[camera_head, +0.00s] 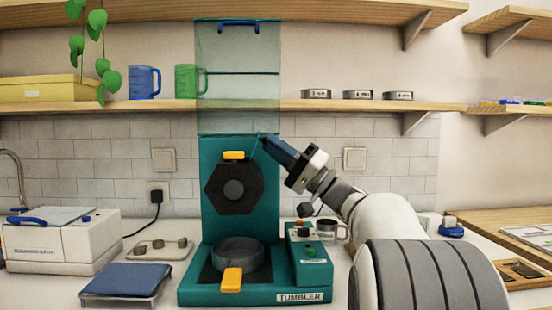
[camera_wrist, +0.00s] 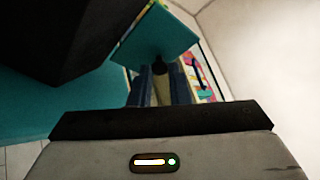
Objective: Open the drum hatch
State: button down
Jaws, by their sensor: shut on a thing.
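The teal tumbler (camera_head: 258,294) stands on the worktop with a dark hexagonal part (camera_head: 234,190) on its upright panel and a dark round drum (camera_head: 238,252) below. A clear hatch panel (camera_head: 237,90) stands upright above the upright panel, with a blue handle (camera_head: 225,27) at its top edge. My gripper (camera_head: 270,145) is at the panel's upper right corner, well below that handle. In the wrist view my blue fingers (camera_wrist: 160,86) are shut on a thin pale part (camera_wrist: 161,84) with a dark tip, beneath a teal plate. I cannot tell what this part belongs to.
A shelf (camera_head: 300,105) with mugs and tins runs behind the clear panel. A blue-topped scale (camera_head: 126,280) and a white machine (camera_head: 62,240) stand at left.

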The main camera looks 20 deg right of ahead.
dwell(0.4)
jog(key=c, duration=1.4)
grip_release()
jog(key=shift+t, duration=0.3)
jog(key=shift+o, duration=0.2)
jog(key=shift+f, duration=0.1)
jog(key=v, duration=0.7)
jog(key=shift+s+d+f, duration=0.15)
jog(key=shift+s+d, duration=0.1)
jog(key=shift+d, duration=0.05)
